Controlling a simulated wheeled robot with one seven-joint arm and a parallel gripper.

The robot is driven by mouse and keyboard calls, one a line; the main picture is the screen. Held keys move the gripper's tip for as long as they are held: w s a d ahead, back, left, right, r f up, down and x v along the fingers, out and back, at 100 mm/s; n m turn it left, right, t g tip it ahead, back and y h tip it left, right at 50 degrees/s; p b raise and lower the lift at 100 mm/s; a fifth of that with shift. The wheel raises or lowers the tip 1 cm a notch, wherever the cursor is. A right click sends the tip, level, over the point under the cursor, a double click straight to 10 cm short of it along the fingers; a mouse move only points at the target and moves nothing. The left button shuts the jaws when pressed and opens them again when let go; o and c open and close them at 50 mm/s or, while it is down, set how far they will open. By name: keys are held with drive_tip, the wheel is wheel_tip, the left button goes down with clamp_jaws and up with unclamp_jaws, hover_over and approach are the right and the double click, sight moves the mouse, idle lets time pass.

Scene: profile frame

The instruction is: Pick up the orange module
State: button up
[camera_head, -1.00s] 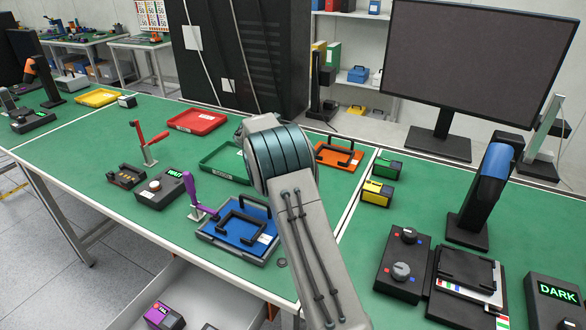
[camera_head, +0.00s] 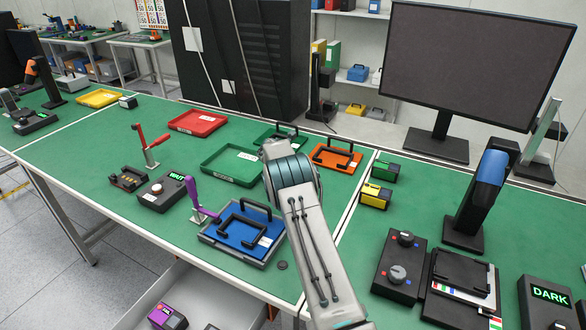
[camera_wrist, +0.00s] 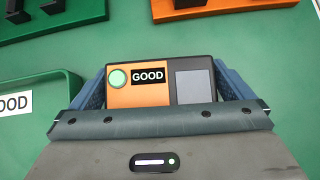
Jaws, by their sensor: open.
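The orange module (camera_wrist: 138,95) shows in the wrist view, with a green round button, a small screen reading GOOD and a grey panel. It lies between the two blue fingers of my open gripper (camera_wrist: 162,84), with a finger on each side. Its near edge is hidden by my gripper body. I cannot tell whether the fingers touch it. In the head view my arm hides the module and my fingers.
A green tray (camera_head: 208,167) is left of my arm; its GOOD label shows in the wrist view. An orange plate (camera_head: 321,157) and a green plate (camera_head: 264,138), both with black handles, lie beyond. A blue plate (camera_head: 228,233) and purple lever (camera_head: 192,190) are nearer.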

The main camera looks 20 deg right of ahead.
drive_tip(key=shift+w+d+f, duration=0.15)
drive_tip(key=shift+f, duration=0.1)
drive_tip(key=c, duration=0.8)
drive_tip(key=shift+r, duration=0.1)
drive_tip(key=shift+r, duration=0.6)
wheel_tip(320, 180, up, 3)
drive_tip(key=shift+f+b, duration=0.15)
drive_tip(key=shift+b, duration=0.5)
drive_tip(key=s+d+r, duration=0.2)
drive_tip(key=d, duration=0.1)
drive_tip(key=s+d+r+b, duration=0.1)
drive_tip(key=s+d+r, duration=0.1)
drive_tip(key=s, duration=0.1)
drive_tip(key=s+d+r+b, duration=0.1)
drive_tip(key=s+d+r, duration=0.1)
drive_tip(key=d+r, duration=0.1)
drive_tip(key=shift+s+d, duration=0.35)
drive_tip(key=shift+s, duration=0.05)
